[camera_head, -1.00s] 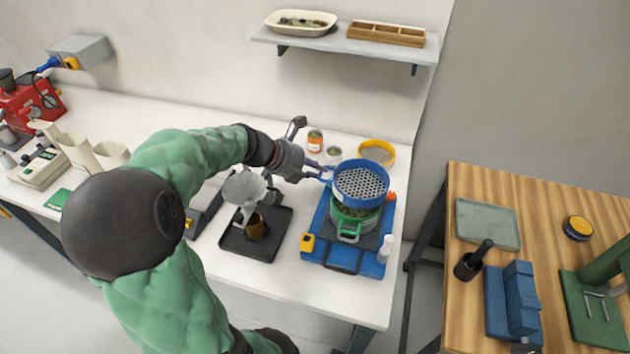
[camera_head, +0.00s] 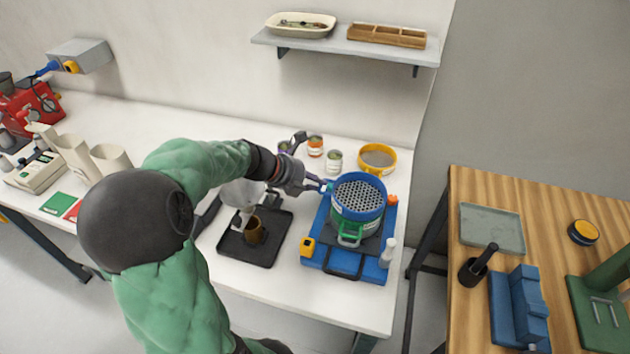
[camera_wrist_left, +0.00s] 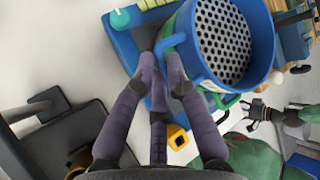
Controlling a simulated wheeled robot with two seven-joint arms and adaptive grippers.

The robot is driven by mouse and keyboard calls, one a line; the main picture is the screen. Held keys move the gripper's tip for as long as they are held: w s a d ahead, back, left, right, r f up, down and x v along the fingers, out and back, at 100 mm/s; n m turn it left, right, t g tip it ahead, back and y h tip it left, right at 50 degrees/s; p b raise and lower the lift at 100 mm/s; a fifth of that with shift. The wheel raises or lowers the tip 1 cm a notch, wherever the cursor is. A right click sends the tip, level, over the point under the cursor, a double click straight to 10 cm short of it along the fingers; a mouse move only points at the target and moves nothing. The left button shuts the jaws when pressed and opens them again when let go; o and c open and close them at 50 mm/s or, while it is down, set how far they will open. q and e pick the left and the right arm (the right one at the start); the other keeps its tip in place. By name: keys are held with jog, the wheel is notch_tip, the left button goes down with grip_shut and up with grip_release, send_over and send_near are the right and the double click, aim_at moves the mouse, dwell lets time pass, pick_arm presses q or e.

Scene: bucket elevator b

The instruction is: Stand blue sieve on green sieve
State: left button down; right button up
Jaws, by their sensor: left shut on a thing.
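The blue sieve (camera_head: 360,212), a round pan with a perforated grey bottom, is level and directly over the green sieve (camera_head: 350,233) in the head view. They look stacked with no visible gap, but the seam is partly hidden. The green sieve stands on the blue shaker base (camera_head: 311,255). My left gripper (camera_head: 324,187) is shut on the blue sieve's left handle.
A yellow sieve (camera_head: 377,160) and small jars (camera_head: 335,160) stand behind. A white bottle (camera_head: 387,250) stands at the base's right front. A black tray (camera_head: 252,255) with a brown cup lies to the left. A wooden table (camera_head: 440,300) is at the right.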

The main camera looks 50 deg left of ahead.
pick_arm(q)
jog(key=shift+f, duration=0.15)
jog(key=c, duration=1.7)
grip_release()
jog(key=o, duration=0.4)
jog(key=shift+o, duration=0.2)
jog(key=p+v, duration=0.3)
jog(key=v, duration=0.9)
jog(key=shift+r, duration=0.55)
